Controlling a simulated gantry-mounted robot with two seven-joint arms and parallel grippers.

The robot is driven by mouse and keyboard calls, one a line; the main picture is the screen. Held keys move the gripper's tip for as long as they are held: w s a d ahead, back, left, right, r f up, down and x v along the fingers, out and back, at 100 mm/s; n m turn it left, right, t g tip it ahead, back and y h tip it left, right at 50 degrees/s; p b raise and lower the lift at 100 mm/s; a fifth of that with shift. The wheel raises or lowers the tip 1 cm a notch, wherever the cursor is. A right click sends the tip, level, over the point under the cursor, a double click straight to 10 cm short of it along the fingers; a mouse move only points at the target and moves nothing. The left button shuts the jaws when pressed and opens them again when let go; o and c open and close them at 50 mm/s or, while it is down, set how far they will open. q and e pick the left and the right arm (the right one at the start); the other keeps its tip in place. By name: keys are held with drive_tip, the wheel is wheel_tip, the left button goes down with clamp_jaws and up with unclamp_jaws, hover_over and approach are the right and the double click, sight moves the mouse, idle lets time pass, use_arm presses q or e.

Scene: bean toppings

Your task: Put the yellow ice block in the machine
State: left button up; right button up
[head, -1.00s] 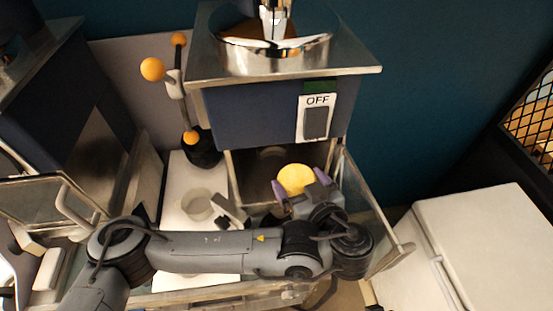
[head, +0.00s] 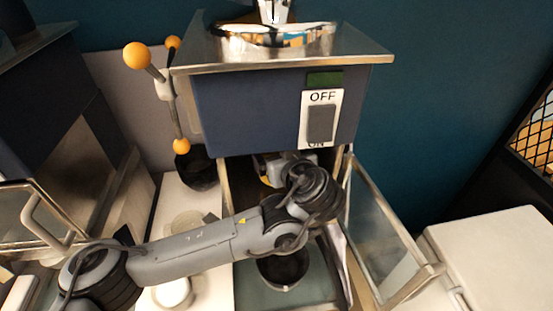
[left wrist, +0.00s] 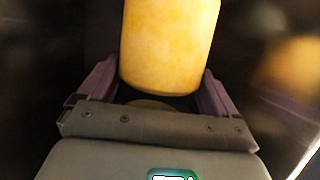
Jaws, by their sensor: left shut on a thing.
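The yellow ice block (left wrist: 170,45) fills the upper middle of the left wrist view, a pale yellow rounded cylinder. My left gripper (left wrist: 158,80) is shut on it, with a purple finger at each side. In the head view the dark blue machine (head: 250,105) stands in the middle with an OFF/ON switch panel (head: 321,118). Its glass door (head: 385,235) hangs open to the right. My left gripper is inside the machine's opening, below the blue front, where the wrist mostly hides it and the block. My right gripper is not in view.
A lever with orange balls (head: 137,55) stands left of the machine. A dark round bowl-like thing (head: 283,270) is below my arm, partly covered. A second machine (head: 60,125) stands at the left. A white cabinet (head: 495,255) is at the right.

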use_arm(q)
drive_tip(key=shift+w+a, duration=0.2)
drive_tip(key=shift+w, duration=0.25)
wheel_tip(320, 180, down, 3)
drive_tip(key=shift+r+p, duration=0.2)
drive_tip(key=shift+p, duration=0.5)
drive_tip(key=shift+f, duration=0.45)
drive_tip(key=o, duration=1.3)
drive_tip(key=shift+f, duration=0.1)
